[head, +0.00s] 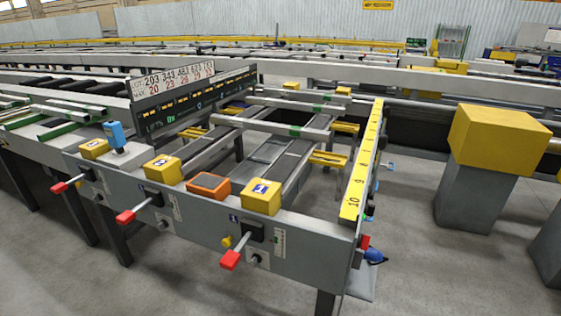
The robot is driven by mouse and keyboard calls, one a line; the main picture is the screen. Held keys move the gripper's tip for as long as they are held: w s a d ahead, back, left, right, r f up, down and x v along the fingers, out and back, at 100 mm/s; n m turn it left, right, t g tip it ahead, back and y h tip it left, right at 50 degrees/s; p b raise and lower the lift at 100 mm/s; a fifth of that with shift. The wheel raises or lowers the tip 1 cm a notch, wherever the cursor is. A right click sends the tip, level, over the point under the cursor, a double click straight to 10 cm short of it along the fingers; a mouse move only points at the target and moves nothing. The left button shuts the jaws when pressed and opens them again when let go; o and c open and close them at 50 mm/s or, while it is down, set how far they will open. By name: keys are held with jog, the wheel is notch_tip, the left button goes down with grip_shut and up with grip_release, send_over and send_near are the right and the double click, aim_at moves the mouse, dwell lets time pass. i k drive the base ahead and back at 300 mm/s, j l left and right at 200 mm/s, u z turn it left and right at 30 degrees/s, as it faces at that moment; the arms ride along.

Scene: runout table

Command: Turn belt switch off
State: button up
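My gripper is not in the head view. The grey runout table (197,219) stands in the middle, its front panel facing me. Three levers with red handles stick out of the panel: a left one (60,187), a middle one (125,217) and a right one (230,260). A small yellow knob (227,242) sits beside the right lever, and a dark knob (256,259) is below it. No label names the belt switch, so I cannot tell which control it is or its setting.
Yellow blocks (261,196), an orange box (208,185) and a blue device (116,134) sit on the front rail. A yellow numbered strip (362,160) runs along the right side. A yellow-topped grey post (478,185) stands at right. Grey floor (425,270) between is mostly clear.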

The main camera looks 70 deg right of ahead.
aim_at(363, 240)
jog(key=l+z, duration=0.1)
jog(key=z, duration=0.4)
jog(key=l+z, duration=0.1)
jog(key=z, duration=0.35)
jog(key=l+z, duration=0.1)
jog(key=z, duration=0.4)
jog(key=l+z, duration=0.1)
jog(key=z, duration=0.35)
jog(key=i+l, duration=0.25)
jog(key=i+l+z, duration=0.15)
jog(key=l, duration=0.35)
jog(key=i, duration=0.05)
